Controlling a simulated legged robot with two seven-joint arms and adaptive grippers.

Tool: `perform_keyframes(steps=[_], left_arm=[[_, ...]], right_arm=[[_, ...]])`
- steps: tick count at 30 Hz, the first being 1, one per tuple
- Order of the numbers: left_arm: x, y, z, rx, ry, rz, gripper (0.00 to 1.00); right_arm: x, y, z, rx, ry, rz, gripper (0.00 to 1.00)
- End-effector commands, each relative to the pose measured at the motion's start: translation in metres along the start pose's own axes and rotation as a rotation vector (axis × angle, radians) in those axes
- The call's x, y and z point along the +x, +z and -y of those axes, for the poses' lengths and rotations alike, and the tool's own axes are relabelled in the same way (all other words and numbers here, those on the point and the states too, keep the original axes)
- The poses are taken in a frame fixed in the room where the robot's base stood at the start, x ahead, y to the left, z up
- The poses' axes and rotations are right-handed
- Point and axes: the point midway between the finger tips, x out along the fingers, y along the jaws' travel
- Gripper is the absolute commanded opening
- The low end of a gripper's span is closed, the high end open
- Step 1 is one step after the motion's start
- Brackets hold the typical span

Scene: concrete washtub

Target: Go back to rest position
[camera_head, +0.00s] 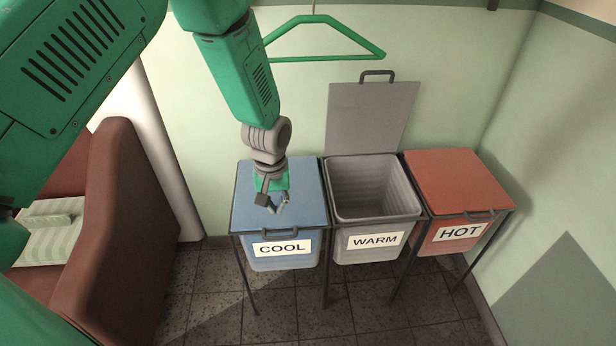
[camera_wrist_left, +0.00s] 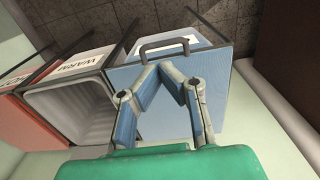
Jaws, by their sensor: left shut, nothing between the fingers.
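My left gripper (camera_head: 272,205) hangs over the closed blue lid of the COOL bin (camera_head: 306,190), its fingers pointing down toward the lid's front part. In the left wrist view the fingers (camera_wrist_left: 168,66) come together at their tips, with nothing between them, near the dark lid handle (camera_wrist_left: 165,48). I cannot tell whether the fingers touch the lid. My right gripper is in neither view.
The grey WARM bin (camera_head: 350,215) in the middle stands open and looks empty, its lid (camera_head: 370,118) raised against the wall. The red HOT bin (camera_head: 455,180) is closed. A green hanger (camera_head: 375,50) hangs behind.

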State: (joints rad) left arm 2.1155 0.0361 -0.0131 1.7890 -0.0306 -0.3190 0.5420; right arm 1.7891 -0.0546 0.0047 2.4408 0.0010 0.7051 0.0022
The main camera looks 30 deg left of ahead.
Motion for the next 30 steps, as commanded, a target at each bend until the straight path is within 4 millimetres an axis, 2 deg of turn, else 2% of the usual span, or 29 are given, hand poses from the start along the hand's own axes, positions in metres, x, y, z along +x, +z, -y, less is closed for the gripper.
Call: perform_keyframes(steps=[5,8,11,15,18,21,25,30], left_arm=[[0.002,0.003,0.001,0.005,-0.001,0.002,0.0],[0.019,0.021,0.009,0.045,-0.004,0.005,0.0],[0.05,0.062,0.027,0.138,-0.004,0.005,0.0],[0.087,0.14,0.065,0.317,-0.001,-0.005,0.0],[0.095,0.189,0.091,0.435,0.002,-0.017,0.0],[0.094,0.223,0.11,0.527,0.005,-0.028,0.0],[0.089,0.244,0.121,0.591,0.008,-0.042,0.0],[0.089,0.247,0.123,0.599,0.009,-0.045,0.0]], right_arm=[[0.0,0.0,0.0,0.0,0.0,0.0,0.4],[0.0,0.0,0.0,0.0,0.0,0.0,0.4],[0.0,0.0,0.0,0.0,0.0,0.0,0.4],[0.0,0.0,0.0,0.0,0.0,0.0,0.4],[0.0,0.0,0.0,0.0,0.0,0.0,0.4],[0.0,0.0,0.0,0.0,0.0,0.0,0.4],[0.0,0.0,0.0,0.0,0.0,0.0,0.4],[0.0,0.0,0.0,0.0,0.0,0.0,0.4]])
